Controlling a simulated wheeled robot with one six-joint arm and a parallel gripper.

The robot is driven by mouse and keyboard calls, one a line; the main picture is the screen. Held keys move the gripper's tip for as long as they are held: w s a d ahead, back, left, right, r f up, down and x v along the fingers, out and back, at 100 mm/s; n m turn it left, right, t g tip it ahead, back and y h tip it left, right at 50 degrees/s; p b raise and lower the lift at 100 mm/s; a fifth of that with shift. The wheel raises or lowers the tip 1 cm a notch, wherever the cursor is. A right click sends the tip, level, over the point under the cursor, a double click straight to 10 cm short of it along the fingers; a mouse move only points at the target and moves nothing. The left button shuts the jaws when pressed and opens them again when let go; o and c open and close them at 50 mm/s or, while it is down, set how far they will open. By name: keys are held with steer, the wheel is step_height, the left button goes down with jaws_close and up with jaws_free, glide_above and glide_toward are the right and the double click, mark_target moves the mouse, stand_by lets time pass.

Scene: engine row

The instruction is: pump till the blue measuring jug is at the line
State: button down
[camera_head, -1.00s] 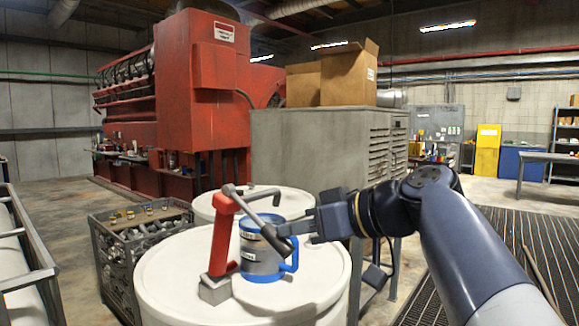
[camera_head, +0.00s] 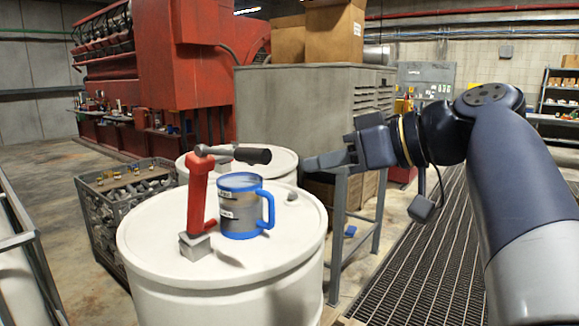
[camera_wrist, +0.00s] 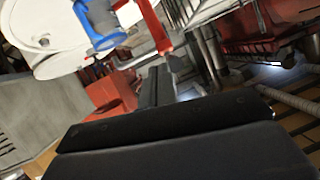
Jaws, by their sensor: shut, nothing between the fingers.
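The blue measuring jug (camera_head: 241,218), grey-walled with blue rim, base and handle, stands upright on the white drum (camera_head: 160,245). It also shows in the wrist view (camera_wrist: 96,40). Its liquid level and line cannot be made out. The red hand pump (camera_head: 197,200) stands left of the jug on a grey foot. Its lever (camera_head: 250,155) is about level, its dark grip reaching right above the jug. My gripper (camera_head: 308,163) is shut and empty, right of the lever's end with a small gap in the picture. In the wrist view the shut fingers (camera_wrist: 155,87) point toward the red pump.
A second white drum (camera_head: 280,162) stands behind. A crate of metal parts (camera_head: 110,200) is at the left. A grey cabinet (camera_head: 290,105) with cardboard boxes (camera_head: 335,32) is behind. A small grey lump (camera_head: 292,196) lies on the drum top, right of the jug.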

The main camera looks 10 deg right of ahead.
steer(key=shift+v, duration=1)
stand_by(0.4)
